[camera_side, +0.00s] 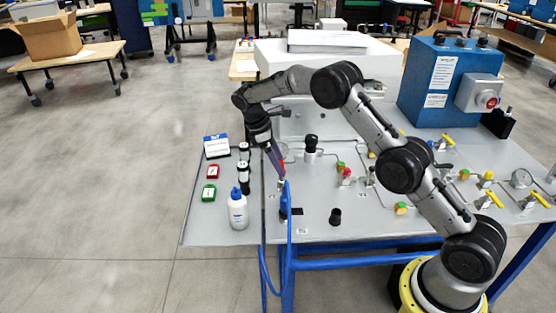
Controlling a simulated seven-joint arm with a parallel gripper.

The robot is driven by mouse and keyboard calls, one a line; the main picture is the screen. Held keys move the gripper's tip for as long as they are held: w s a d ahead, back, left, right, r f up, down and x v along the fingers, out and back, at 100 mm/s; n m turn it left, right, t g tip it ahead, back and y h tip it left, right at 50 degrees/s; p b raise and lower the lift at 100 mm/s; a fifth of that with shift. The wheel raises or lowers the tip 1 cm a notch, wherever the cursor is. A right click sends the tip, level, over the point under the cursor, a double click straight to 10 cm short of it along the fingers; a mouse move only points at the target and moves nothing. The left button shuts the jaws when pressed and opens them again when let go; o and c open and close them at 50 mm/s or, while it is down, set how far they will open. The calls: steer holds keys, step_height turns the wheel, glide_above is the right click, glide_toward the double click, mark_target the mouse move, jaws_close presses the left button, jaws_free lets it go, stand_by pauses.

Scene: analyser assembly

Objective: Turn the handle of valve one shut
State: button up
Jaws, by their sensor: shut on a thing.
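My gripper (281,174) points down over the left part of the grey bench panel, with its fingers at the top end of a blue hose (288,212). It is shut on the hose end, as far as the small view shows. Several yellow valve handles sit to the right: one near the blue box (446,141), one farther front (494,198) and one at the right edge (540,199). My gripper is well apart from them. Which one is valve one cannot be told, as the labels are too small to read.
A white-and-blue bottle (238,210), black-and-white cylinders (243,176), and red (212,172) and green (209,193) items stand at the left. Black knobs (335,217) and fittings rise from the panel (215,234). A blue box (440,85) stands at the back right.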

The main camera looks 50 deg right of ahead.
steer(key=shift+d+m, duration=0.1)
steer(key=shift+m, duration=0.3)
steer(key=m, duration=0.1)
steer(key=m+y, duration=0.1)
steer(key=m+g, duration=0.1)
steer(key=shift+s+d+m, duration=0.3)
steer(key=shift+d+m, duration=0.1)
steer(key=m, duration=0.1)
steer(key=m+y, duration=0.1)
steer(key=m, duration=0.1)
steer(key=s+m+y, duration=0.1)
steer(key=shift+d, duration=0.3)
steer(key=m+y, duration=0.1)
steer(key=m, duration=0.1)
steer(key=s+m+y, duration=0.1)
steer(key=m, duration=0.2)
steer(key=shift+d+r, duration=0.1)
steer(key=shift+s+m+t+y, duration=0.25)
steer(key=shift+m+y, duration=0.1)
steer(key=shift+m, duration=0.75)
steer(key=shift+s+m+t+y, duration=0.25)
steer(key=shift+m+y, duration=0.1)
steer(key=shift+m, duration=0.75)
steer(key=o, duration=1)
